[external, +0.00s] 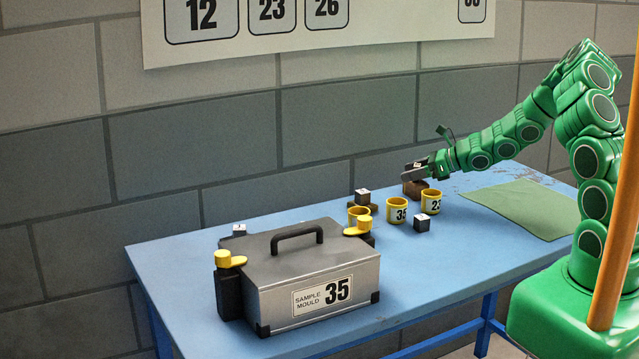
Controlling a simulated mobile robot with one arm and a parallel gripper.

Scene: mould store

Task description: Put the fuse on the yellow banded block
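Several yellow bands or cups stand on the blue table: one marked 35 (397,212), one marked 23 (431,202), and one partly hidden behind the case (354,212). I cannot tell which is the yellow banded block. Small dark cubes with pale tops lie near them: one by the bands (422,225), one on a brown block (362,197), and one behind the case (239,230). No fuse can be made out for certain. My gripper (413,172) is low over a brown block (414,189) behind the bands; its fingers are too small to read.
A grey case labelled SAMPLE MOULD 35 (325,272), with a black handle and yellow-topped latches, fills the table's near left. A green mat (520,208) lies flat at right. A brick wall (330,120) stands behind the table. An orange pole (620,190) crosses the foreground.

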